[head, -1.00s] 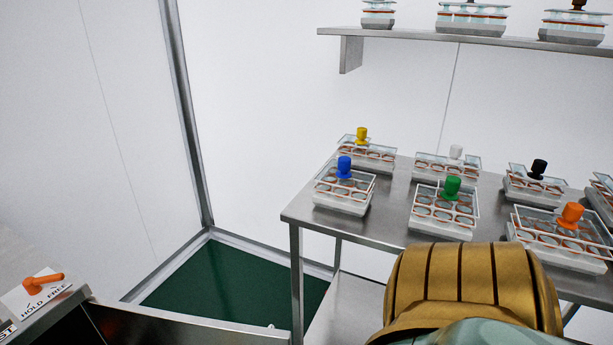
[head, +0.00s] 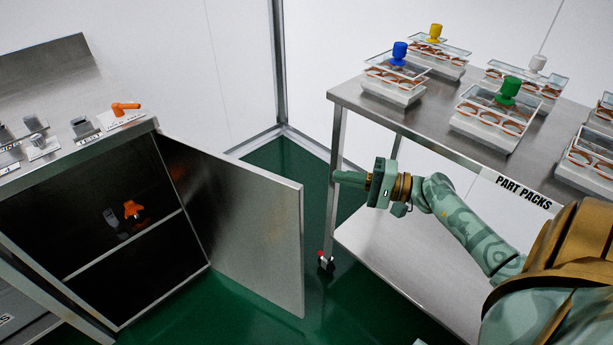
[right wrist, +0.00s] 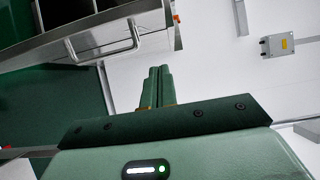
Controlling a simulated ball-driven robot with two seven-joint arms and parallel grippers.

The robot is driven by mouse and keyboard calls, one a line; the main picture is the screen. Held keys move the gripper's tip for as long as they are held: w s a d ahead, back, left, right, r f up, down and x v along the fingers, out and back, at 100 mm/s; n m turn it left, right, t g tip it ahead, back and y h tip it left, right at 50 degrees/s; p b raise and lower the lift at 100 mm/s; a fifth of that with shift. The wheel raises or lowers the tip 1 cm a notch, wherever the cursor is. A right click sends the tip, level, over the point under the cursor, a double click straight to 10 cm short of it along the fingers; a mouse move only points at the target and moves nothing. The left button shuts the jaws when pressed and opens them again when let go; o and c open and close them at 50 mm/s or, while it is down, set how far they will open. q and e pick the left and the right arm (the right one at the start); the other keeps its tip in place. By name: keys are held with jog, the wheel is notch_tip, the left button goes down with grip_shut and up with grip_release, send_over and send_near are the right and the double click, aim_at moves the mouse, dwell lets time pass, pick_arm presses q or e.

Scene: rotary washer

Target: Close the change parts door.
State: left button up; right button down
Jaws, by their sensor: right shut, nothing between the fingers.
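The change parts door (head: 250,225) is a plain steel panel standing wide open, hinged at the right side of the dark cabinet (head: 85,245). Its inner face shows in the head view. My right gripper (head: 345,177) is shut and empty, pointing left. It appears in the gap right of the door's free edge, apart from it. In the right wrist view its closed fingers (right wrist: 157,85) point up toward a steel panel with a bar handle (right wrist: 105,45); I cannot tell for certain whether this is the door. My left gripper is not in view.
The part packs table (head: 440,140) stands on the right, behind my right arm, with several capped packs. An orange lever (head: 125,108) sits on the cabinet top. An orange-knobbed part (head: 132,210) is inside the cabinet. Green floor (head: 350,300) is open right of the door.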

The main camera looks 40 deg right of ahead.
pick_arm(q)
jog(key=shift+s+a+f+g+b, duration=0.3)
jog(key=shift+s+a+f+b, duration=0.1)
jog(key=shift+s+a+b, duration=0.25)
pick_arm(e)
jog(key=w+a, duration=0.5)
jog(key=a, duration=0.3)
jog(key=shift+a, duration=0.15)
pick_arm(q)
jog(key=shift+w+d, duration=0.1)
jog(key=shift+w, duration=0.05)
